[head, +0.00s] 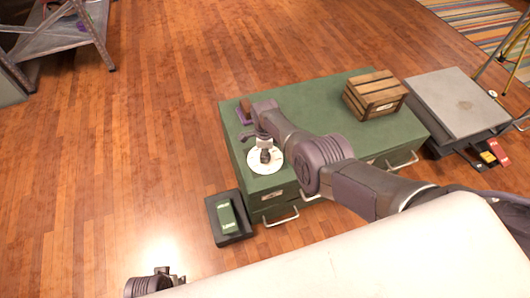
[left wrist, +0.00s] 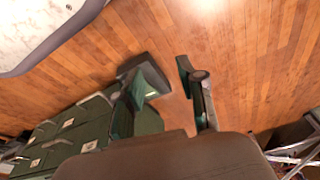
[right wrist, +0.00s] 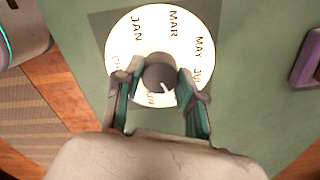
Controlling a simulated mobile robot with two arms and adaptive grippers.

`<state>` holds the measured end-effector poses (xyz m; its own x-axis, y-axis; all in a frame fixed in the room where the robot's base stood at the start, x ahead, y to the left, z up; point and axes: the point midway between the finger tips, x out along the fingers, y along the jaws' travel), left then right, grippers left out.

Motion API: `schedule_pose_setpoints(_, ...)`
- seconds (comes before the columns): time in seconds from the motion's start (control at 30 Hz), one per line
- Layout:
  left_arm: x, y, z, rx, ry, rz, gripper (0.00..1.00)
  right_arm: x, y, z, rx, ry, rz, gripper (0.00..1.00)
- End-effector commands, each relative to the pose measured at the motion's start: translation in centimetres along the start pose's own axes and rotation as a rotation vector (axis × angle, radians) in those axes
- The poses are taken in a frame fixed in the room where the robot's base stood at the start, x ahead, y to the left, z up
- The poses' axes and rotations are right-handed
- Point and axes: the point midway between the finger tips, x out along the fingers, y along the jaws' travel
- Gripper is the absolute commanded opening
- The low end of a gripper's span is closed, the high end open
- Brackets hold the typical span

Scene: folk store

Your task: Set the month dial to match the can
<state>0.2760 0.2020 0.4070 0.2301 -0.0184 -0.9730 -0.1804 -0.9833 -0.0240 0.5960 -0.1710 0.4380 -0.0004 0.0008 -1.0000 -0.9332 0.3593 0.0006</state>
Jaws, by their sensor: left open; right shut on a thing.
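A white round month dial (head: 266,160) lies on top of the green cabinet, near its front left corner. In the right wrist view the dial (right wrist: 128,42) shows JAN, MAR, MAY and a partly covered JUL; lower labels are hidden or unclear. My right gripper (right wrist: 160,82) is shut on the dark central knob (right wrist: 159,70), whose pale mark points down and slightly right. A green can (head: 227,216) with pale lettering, too small to read, lies on a black stand beside the cabinet. My left gripper (head: 165,272) is open and empty at the bottom edge, away from both.
The green cabinet (head: 335,100) also bears a wooden crate (head: 375,96) and a small purple-brown object (head: 243,112). The black stand (head: 234,236) adjoins the cabinet. A grey-topped stand (head: 455,100) with coloured boxes is at right.

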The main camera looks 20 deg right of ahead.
Motion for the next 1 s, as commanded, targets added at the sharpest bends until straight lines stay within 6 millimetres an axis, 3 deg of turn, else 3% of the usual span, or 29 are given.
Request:
schedule_pose_setpoints(0.6, -1.0, 0.0, -0.5, -0.002, 0.004, 0.0, 0.4, -0.1, -0.2, -0.1, 0.558, 0.001, -0.004, 0.04)
schedule_pose_setpoints(1.0, -1.6, -0.1, -0.8, -0.003, 0.01, -0.001, 0.4, -0.1, -0.2, -0.2, 0.757, 0.002, -0.004, 0.04)
